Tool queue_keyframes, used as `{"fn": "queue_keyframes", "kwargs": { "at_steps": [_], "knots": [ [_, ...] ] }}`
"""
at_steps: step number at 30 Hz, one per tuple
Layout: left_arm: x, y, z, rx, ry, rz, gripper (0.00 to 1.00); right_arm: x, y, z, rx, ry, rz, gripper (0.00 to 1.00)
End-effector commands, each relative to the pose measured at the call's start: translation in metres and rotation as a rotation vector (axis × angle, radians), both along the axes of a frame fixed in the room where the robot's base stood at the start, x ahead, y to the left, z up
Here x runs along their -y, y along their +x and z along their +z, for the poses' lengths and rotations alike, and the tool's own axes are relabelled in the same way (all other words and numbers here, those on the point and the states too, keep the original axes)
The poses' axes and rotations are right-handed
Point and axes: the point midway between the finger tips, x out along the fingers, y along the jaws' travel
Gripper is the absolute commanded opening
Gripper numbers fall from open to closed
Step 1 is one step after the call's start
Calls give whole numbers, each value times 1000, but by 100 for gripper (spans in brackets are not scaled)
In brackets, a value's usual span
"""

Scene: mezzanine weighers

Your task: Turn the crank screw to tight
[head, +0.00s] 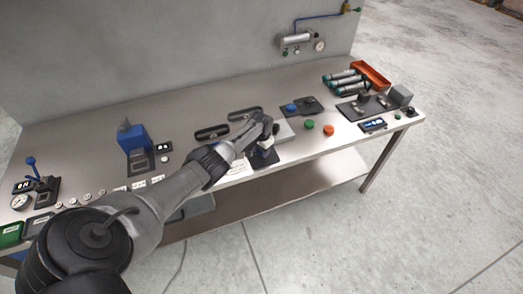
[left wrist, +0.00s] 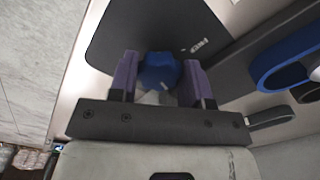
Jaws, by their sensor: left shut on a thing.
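My left gripper (head: 266,142) reaches down over the front part of the bench. In the left wrist view its two purple fingers (left wrist: 158,80) are shut on a blue knob (left wrist: 158,70), which I take to be the handle of the crank screw. The knob sits over a dark base plate (left wrist: 125,32) with a small white label mark. In the head view my wrist and gripper hide most of the crank screw, and only part of its dark base (head: 262,161) shows. How far the screw is turned cannot be read. My right gripper is not in view.
A blue knob on a dark plate (head: 303,106), a green button (head: 310,124) and an orange button (head: 328,130) are to the right. A blue machine (head: 134,139) stands to the left. The bench's front edge is close.

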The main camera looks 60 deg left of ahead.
Motion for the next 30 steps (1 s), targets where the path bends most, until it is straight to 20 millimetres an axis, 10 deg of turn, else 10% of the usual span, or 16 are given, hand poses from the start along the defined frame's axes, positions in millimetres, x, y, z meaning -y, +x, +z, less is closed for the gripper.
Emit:
{"fn": "queue_keyframes", "kwargs": {
  "at_steps": [30],
  "knots": [
    [-3, 0, 0, 2, 0, -668, 21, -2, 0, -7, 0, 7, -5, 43]
  ]
}}
